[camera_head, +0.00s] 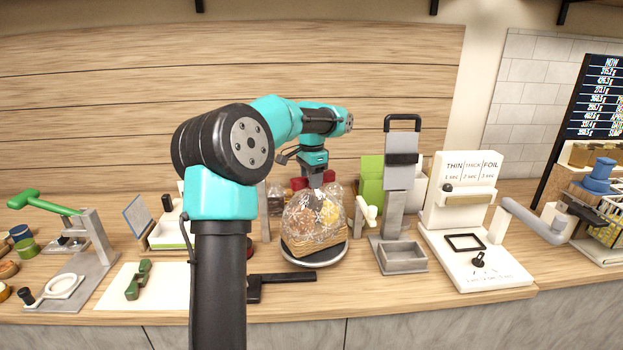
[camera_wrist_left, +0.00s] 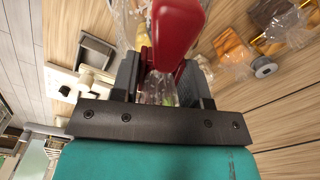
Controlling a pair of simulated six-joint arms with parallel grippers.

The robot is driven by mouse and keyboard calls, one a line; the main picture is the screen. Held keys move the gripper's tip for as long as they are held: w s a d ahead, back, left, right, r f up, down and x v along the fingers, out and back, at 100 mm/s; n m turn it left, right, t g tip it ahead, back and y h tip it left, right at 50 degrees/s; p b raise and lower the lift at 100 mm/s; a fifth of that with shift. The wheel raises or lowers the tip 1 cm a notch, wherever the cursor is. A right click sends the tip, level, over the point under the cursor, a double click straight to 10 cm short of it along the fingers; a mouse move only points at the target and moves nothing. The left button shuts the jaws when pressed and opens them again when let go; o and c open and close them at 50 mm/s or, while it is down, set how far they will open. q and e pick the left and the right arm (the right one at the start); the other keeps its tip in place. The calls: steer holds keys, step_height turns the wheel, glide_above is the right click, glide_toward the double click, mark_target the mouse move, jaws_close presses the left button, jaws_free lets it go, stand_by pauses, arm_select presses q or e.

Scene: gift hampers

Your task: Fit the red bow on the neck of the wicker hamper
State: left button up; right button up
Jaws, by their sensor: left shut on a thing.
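The wicker hamper (camera_head: 312,246) stands on a round silver turntable (camera_head: 313,262) in the middle of the counter. Clear wrap (camera_head: 300,222) covers its contents and gathers towards the top. My left gripper (camera_head: 316,183) is above the hamper, at the height of its neck. It also shows in the left wrist view (camera_wrist_left: 160,78), shut on the red bow (camera_wrist_left: 177,30). Red patches show on both sides of the gripper in the head view. The fingers hide much of the bow, and I cannot tell whether it touches the neck. My right gripper is not in view.
A grey stand with a tray (camera_head: 403,257) stands close to the right of the hamper. A white sealing machine (camera_head: 462,200) is further right. A black tool (camera_head: 282,278) lies in front. A white mat with a green tool (camera_head: 138,280) lies left.

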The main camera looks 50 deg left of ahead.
arm_select(q)
steer(key=shift+f, duration=0.2)
stand_by(0.4)
steer(key=o, duration=1.1)
steer(key=shift+o, duration=0.2)
steer(key=shift+r, duration=0.15)
steer(key=shift+r, duration=3.35)
